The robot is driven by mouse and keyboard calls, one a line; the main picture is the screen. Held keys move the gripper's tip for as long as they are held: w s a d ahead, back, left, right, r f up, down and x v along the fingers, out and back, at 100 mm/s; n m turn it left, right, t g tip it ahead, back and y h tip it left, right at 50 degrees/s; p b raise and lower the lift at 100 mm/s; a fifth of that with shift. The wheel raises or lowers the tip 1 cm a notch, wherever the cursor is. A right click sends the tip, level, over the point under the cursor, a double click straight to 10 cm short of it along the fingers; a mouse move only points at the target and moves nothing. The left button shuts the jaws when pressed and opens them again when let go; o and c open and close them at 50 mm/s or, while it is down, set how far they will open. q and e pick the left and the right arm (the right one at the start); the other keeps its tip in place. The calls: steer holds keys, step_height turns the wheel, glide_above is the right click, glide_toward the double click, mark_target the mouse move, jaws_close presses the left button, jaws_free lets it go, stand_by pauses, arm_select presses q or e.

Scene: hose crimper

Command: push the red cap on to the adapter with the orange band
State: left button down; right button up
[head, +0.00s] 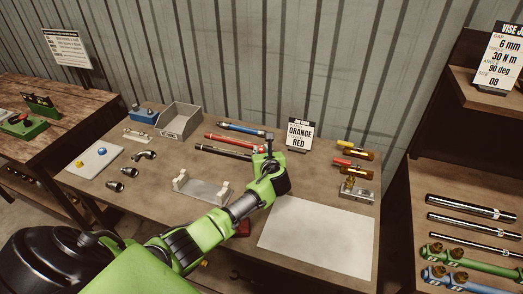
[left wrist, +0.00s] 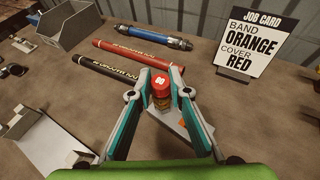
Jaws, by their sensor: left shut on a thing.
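My left gripper (head: 268,150) is over the middle of the bench. In the left wrist view its two fingers (left wrist: 160,88) are closed around a red cap (left wrist: 160,78) with white marking on top. An orange-brass piece (left wrist: 171,105) shows directly under the cap, between the fingers. I cannot tell whether the cap sits on it fully, or whether this is the adapter with the orange band, since the fingers hide its sides. A grey metal plate (left wrist: 196,122) shows below. My right gripper is not in view.
The job card (head: 300,134), reading orange and red, stands behind the gripper. Blue, red and black hoses (head: 228,138) lie at the back left. A white fixture (head: 201,189) is left of the gripper. A bare pale mat (head: 318,238) lies in front. Brass fittings (head: 357,170) lie right.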

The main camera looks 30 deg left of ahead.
arm_select(q)
steer(key=shift+f, duration=0.25)
steer(key=shift+s+f+b, duration=0.1)
steer(key=shift+f+b, duration=0.2)
steer(key=shift+f, duration=0.05)
steer(key=c, duration=1.8)
jaws_free()
steer(key=shift+r, duration=0.1)
steer(key=shift+d, duration=0.15)
steer(key=v, duration=1.1)
steer(key=shift+s+d+r, duration=0.1)
steer(key=shift+s+d, duration=0.15)
